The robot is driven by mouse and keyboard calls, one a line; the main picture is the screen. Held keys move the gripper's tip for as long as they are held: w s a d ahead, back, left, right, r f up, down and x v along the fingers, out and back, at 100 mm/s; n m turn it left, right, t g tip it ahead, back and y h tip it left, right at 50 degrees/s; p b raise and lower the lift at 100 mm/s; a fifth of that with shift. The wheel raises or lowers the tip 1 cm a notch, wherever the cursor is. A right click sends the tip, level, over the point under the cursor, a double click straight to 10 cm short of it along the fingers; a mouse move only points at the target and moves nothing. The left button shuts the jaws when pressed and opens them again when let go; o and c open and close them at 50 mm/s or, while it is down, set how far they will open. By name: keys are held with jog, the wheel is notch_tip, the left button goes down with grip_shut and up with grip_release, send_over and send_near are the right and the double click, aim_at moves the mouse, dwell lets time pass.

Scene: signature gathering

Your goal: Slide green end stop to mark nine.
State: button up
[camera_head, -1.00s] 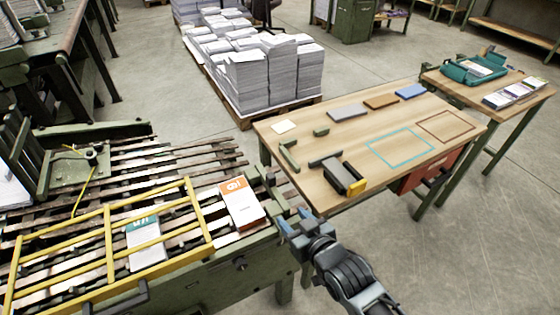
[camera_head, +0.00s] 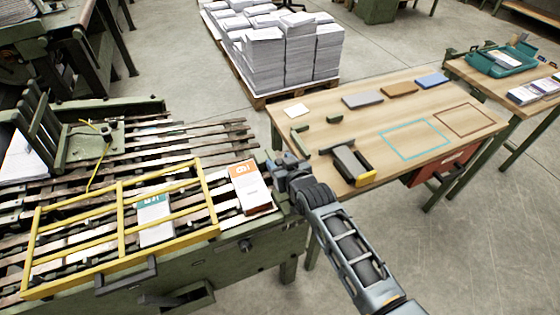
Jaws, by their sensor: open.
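My gripper (camera_head: 281,164) is open, over the right end of the slatted green machine (camera_head: 262,232), just right of and beyond the orange-and-white stack (camera_head: 249,190). Dark green parts sit at this end, partly hidden behind my gripper and wrist. I cannot tell which of them is the green end stop, or whether the fingers touch one. No numbered marks are readable, so mark nine cannot be made out. A teal-and-white stack (camera_head: 154,217) lies on the slats under the yellow frame (camera_head: 119,222).
A wooden table (camera_head: 400,165) right of my gripper holds a green L-shaped bracket (camera_head: 299,141), a small green block (camera_head: 334,119), a dark tool with a yellow end (camera_head: 351,165) and flat blocks. Paper stacks (camera_head: 284,55) stand on a pallet behind.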

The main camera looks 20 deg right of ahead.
jog(key=shift+w+f, duration=0.1)
jog(key=shift+w, duration=0.2)
jog(key=shift+c, duration=0.4)
grip_shut()
